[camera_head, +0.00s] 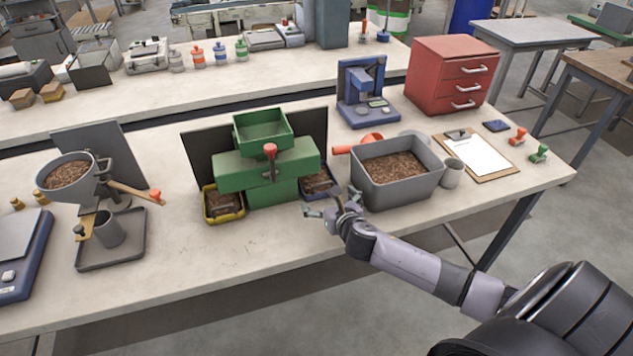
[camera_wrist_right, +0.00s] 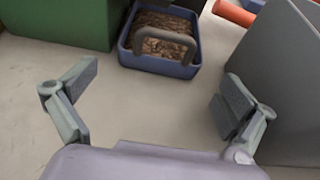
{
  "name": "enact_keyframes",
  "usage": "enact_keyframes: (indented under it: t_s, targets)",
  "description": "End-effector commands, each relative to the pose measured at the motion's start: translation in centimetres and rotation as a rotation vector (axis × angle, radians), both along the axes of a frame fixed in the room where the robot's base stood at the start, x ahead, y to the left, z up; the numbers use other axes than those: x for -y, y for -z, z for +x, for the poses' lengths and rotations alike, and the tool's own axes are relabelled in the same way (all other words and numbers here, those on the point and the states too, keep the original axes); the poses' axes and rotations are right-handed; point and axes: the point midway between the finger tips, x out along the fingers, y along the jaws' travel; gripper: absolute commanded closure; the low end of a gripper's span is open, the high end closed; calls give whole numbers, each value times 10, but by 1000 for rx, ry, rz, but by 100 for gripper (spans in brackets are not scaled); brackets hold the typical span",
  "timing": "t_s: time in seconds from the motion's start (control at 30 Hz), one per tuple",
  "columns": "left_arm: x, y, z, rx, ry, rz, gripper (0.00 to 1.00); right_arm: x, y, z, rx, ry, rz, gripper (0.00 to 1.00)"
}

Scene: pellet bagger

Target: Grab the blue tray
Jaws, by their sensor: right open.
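The blue tray (camera_head: 315,196) stands on the bench at the right foot of the green machine. It holds brown pellets. The right wrist view shows the blue tray (camera_wrist_right: 158,65) at the top middle, with a grey arched handle (camera_wrist_right: 168,38) over its pellets. My right gripper (camera_head: 333,204) is open and empty, just in front of the tray and apart from it. In the right wrist view its two fingers (camera_wrist_right: 157,93) are spread wide, with bare bench between them and the tray beyond. My left gripper is not in view.
The green machine (camera_head: 265,165) stands left of the tray, with a yellow tray (camera_head: 224,217) at its left foot. A large grey bin of pellets (camera_head: 400,186) stands close on the right, also near my right finger (camera_wrist_right: 285,90). The bench front is clear.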

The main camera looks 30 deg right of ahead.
Motion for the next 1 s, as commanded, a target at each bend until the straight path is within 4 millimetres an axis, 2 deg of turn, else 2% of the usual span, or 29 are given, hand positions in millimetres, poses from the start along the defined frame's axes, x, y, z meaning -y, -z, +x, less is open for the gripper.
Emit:
enact_keyframes:
  t_s: [0.1, 0.2, 0.53, 1.0]
  targets:
    - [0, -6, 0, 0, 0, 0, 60, 4, 0, 19, 2, 2, 2, 0]
    - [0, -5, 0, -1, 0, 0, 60, 7, 6, 28, 0, 2, 1, 0]
    - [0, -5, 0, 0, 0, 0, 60, 8, 10, 34, 0, 0, 0, 0]
    - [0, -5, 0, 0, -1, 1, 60, 8, 10, 33, 0, 0, 0, 31]
